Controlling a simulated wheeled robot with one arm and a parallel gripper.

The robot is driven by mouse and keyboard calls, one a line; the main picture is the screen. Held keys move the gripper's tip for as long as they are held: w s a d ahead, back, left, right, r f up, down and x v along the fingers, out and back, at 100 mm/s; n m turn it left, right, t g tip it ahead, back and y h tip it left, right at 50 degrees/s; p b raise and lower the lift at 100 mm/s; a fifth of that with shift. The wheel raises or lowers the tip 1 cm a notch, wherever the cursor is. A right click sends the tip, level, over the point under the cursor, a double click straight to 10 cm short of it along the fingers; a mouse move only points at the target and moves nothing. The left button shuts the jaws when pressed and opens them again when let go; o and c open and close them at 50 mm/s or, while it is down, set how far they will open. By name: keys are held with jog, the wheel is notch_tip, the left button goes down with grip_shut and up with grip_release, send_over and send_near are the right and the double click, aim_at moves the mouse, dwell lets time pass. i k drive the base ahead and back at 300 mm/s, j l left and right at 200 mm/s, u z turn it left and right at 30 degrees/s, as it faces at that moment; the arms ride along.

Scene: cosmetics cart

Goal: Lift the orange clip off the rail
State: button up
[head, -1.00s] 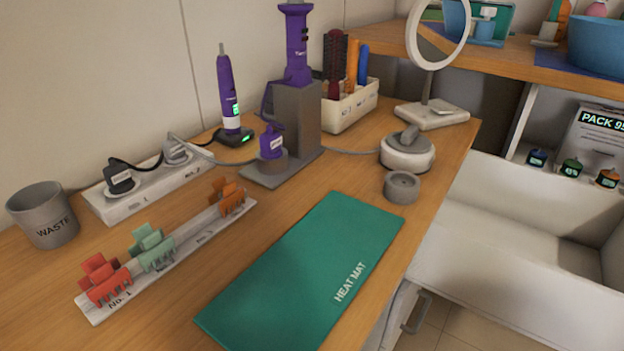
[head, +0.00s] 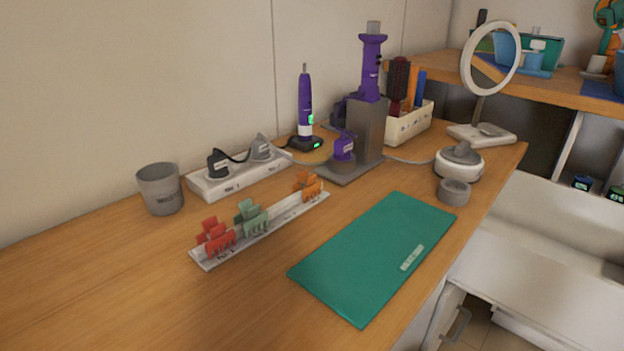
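The orange clip (head: 307,187) sits at the far right end of the white rail (head: 285,218) on the wooden counter. A green clip (head: 250,218) sits near the middle of the rail. A red clip (head: 215,236) sits at its near left end. All three clips stand upright on the rail, with gaps between them. My gripper is not in view.
A green heat mat (head: 375,255) lies right of the rail. A white power strip (head: 240,178), a grey waste cup (head: 160,188) and a grey stand (head: 366,135) with a purple tool are behind it. The counter's front left (head: 120,290) is clear.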

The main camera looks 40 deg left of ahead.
aim_at(306, 181)
jog(key=l+u, duration=0.1)
jog(key=u, duration=1.6)
